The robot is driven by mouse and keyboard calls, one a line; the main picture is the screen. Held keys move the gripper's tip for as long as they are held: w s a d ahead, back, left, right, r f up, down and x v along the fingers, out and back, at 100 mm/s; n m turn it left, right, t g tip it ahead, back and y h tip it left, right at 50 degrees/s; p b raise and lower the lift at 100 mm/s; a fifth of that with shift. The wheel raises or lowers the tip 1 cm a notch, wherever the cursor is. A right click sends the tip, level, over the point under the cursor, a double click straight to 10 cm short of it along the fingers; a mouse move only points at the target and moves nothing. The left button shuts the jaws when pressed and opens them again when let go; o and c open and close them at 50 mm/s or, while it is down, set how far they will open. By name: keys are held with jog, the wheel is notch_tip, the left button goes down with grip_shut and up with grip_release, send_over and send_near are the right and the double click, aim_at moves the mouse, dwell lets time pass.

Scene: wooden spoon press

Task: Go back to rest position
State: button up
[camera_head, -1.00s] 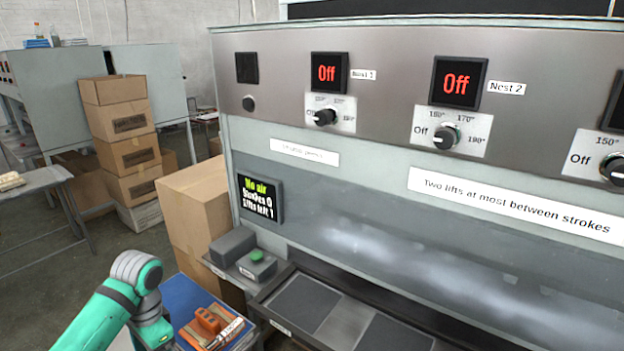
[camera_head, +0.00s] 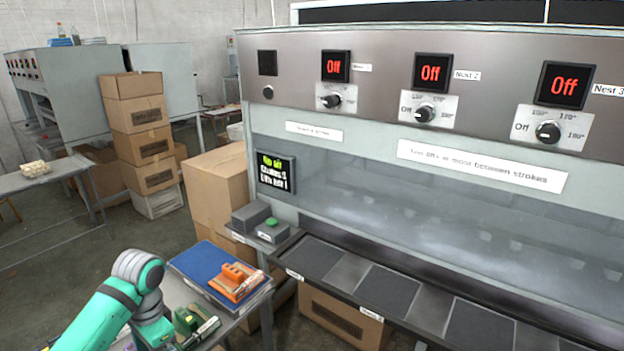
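My green and grey arm (camera_head: 122,300) reaches in from the lower left of the head view. My gripper is not visible; the arm's end drops towards the bottom edge, beside a small table. The wooden spoon press stands at the right. Its panel has nest displays, Nest 1 (camera_head: 335,66), Nest 2 (camera_head: 430,72) and Nest 3 (camera_head: 564,85), all reading Off in red. Each has a black dial below it. A grey box with a green button (camera_head: 272,230) sits at the press's left end.
A blue folder or board (camera_head: 203,262) with an orange object (camera_head: 235,279) on it lies on the small table, right of my arm. Dark pads (camera_head: 388,292) line the press's front shelf. Cardboard boxes (camera_head: 142,145) are stacked behind. Open floor (camera_head: 40,300) lies at left.

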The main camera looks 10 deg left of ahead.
jog(key=w+d+f+m+t+h, duration=0.1)
jog(key=w+d+f+t+h, duration=0.15)
jog(key=w+d, duration=0.75)
jog(key=w+d+f+t+h, duration=0.2)
jog(key=w+d+f+t, duration=0.3)
jog(key=d, duration=0.9)
jog(key=w+d+n+t+h, duration=0.2)
jog(key=d+t, duration=0.1)
jog(key=d, duration=0.9)
jog(key=w+d+n+t+h, duration=0.1)
jog(key=d+n+t+h, duration=0.15)
jog(key=d, duration=0.95)
jog(key=s+f+n+t+y, duration=0.2)
jog(key=s+f+n+y, duration=0.15)
jog(key=s, duration=0.85)
jog(key=s+f+n+t+y, duration=0.25)
jog(key=s+f+y, duration=0.2)
jog(key=s, duration=0.75)
jog(key=s+a+r+m, duration=0.1)
jog(key=s+a+r, duration=0.1)
jog(key=s, duration=0.5)
jog(key=s+a+r+m, duration=0.1)
jog(key=s+a+r, duration=0.1)
jog(key=s, duration=0.5)
jog(key=s+a+r+m, duration=0.2)
jog(key=s+a, duration=0.1)
jog(key=s, duration=0.4)
jog(key=shift+a+r, duration=0.15)
jog(key=shift+a, duration=0.15)
